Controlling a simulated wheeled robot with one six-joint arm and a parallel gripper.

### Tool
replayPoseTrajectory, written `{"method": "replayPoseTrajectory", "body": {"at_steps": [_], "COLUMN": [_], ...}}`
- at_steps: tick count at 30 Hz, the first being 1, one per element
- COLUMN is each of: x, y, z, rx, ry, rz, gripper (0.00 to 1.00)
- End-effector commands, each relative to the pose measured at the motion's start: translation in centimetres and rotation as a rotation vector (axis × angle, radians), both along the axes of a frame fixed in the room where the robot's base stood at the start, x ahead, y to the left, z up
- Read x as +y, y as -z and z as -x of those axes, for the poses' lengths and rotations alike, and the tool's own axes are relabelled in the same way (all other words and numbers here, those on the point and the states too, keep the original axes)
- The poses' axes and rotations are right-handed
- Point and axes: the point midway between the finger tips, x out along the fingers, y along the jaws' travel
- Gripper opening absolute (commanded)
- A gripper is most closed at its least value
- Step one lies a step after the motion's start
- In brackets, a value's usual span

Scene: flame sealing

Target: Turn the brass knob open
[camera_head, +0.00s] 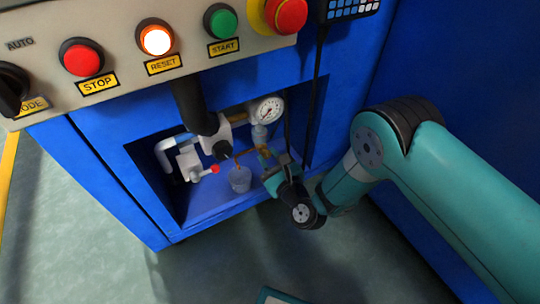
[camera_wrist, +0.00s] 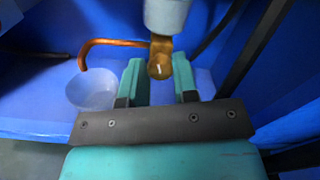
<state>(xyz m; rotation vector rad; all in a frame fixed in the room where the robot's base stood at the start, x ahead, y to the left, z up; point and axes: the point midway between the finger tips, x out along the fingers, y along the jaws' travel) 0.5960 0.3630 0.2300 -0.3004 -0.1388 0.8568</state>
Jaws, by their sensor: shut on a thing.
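The brass knob (camera_wrist: 160,58) hangs below a pale grey valve body (camera_wrist: 166,16) in the wrist view. My gripper (camera_wrist: 159,68) has its two teal fingers on either side of the knob and is shut on it. In the head view my gripper (camera_head: 272,168) reaches into the blue cabinet's recess from the right. There the brass part (camera_head: 265,152) shows only as a small spot beside the fingers, partly hidden by them.
A copper pipe (camera_wrist: 110,43) bends down over a translucent cup (camera_wrist: 92,90) left of the knob. A pressure gauge (camera_head: 269,109) sits above. White pipework with a red-tipped part (camera_head: 215,169) stands further left. A button panel (camera_head: 120,50) overhangs the recess; a black cable hangs close to my gripper.

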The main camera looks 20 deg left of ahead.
Motion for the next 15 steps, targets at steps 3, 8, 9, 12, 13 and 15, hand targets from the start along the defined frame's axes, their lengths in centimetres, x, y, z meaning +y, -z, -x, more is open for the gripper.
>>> {"method": "replayPoseTrajectory", "body": {"at_steps": [3,8,9,12,13,15], "x": [0.0,0.01,0.02,0.03,0.04,0.06], "y": [-0.01,0.08,0.1,0.14,0.15,0.17], "z": [0.0,0.01,0.02,0.04,0.03,0.04], "rx": [-0.085,-0.201,-0.23,-0.302,-0.324,-0.375], "ry": [0.0,0.0,0.0,-0.001,-0.001,0.0], "rz": [0.073,0.173,0.197,0.259,0.278,0.32], "gripper": [0.04,0.04,0.04,0.04,0.04,0.04]}}
